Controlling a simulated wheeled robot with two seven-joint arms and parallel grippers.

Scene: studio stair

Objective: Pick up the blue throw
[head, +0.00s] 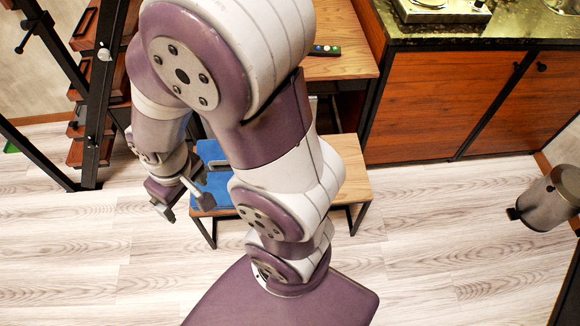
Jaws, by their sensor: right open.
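The blue throw (213,187) lies on a low wooden table (350,172) with black legs. My right arm crosses in front of the throw and the table and hides part of both. My right gripper (186,207) is open, its fingers apart, at the left edge of the throw. One finger overlaps the throw's front left corner in the picture; I cannot tell whether it touches. My left gripper is not in view.
The stair's black frame (93,100) is at the left, brown cabinets (440,105) at the back right, and a grey bin (548,198) at the right. The floor (430,240) between is clear.

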